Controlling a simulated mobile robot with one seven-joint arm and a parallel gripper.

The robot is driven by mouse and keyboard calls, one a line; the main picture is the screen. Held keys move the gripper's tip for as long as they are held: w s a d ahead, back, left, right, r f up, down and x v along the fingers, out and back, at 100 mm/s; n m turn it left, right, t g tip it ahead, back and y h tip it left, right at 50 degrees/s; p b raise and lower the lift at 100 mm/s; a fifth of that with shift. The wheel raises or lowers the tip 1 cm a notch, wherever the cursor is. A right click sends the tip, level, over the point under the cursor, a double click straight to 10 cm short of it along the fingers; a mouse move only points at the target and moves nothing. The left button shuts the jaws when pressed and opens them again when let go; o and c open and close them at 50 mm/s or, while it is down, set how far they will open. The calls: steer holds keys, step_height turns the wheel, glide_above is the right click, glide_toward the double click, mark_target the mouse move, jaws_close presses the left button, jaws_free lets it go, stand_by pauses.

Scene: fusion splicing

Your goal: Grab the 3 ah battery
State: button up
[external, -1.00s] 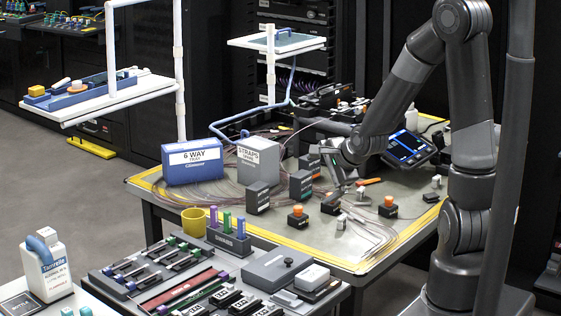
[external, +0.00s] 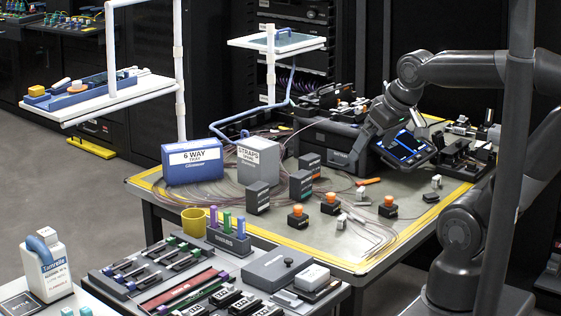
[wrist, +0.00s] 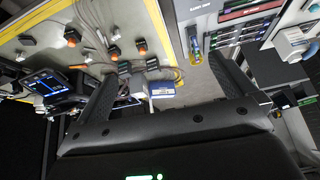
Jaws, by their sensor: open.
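Three dark box-shaped batteries stand upright on the table, left of centre in the external view: a front one (external: 258,197), a middle one (external: 301,185) with a teal band, and a back one (external: 309,165) with an orange band. Their ratings are too small to read, so I cannot tell which is the 3 ah one. My gripper (external: 357,150) hangs in front of the splicer, to the right of the batteries and apart from them. In the wrist view my gripper (wrist: 160,68) is open, with nothing between its fingers. Small dark boxes (wrist: 124,67) show beyond the left finger.
The splicer (external: 325,143) with its lit screen (external: 407,145) stands behind. The 6 way tray box (external: 192,161) and straps box (external: 258,160) stand left of the batteries. Several orange-topped blocks (external: 298,215) and loose fibres lie in front. A tool table (external: 215,280) is nearer.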

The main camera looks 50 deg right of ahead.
steer(key=shift+s+r+n, duration=0.15)
steer(key=shift+s+n, duration=0.15)
steer(key=shift+s, duration=0.2)
steer(key=c, duration=0.4)
steer(key=shift+w, duration=0.1)
